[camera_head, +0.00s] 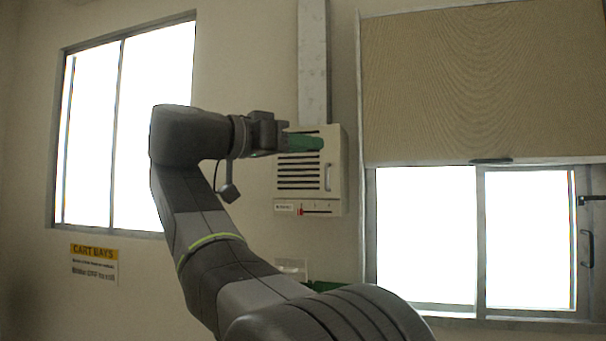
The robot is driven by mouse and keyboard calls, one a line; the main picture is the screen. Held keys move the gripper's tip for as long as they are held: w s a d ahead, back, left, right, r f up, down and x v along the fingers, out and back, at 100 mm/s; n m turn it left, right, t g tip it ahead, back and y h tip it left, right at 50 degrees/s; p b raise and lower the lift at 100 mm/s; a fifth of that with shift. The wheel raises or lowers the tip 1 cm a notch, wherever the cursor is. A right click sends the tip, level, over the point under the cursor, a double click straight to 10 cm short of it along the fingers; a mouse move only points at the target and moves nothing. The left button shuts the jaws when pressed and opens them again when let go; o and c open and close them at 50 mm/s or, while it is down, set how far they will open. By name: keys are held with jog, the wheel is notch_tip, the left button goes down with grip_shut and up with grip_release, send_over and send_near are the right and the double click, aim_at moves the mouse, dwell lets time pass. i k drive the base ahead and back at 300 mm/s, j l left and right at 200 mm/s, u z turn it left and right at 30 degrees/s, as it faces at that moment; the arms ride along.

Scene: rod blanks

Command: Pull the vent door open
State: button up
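The vent (335,198) is a pale box on the wall, below a vertical duct. Its front has dark horizontal slats, and a small vertical handle (328,177) is at the right side of the front. The front looks flush with the box, with no gap that I can make out. My gripper (318,143), with green fingers, reaches in from the left and overlaps the upper part of the vent. Its fingertips show above the handle, apart from it in the picture. The fingers are seen side-on as one green shape, so their opening is hidden.
A grey duct (313,60) runs up the wall from the vent. A window (125,130) is at left and another window (425,235) with a beige blind (480,80) is at right. A yellow-topped sign (94,262) is on the wall at lower left.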

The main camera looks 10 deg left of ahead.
aim_at(312, 173)
jog(key=i+l+u, duration=0.25)
jog(key=i+u, duration=0.2)
jog(key=i+l+u, duration=0.4)
jog(key=i+l, duration=0.95)
jog(key=l, duration=0.15)
jog(key=j+u, duration=0.05)
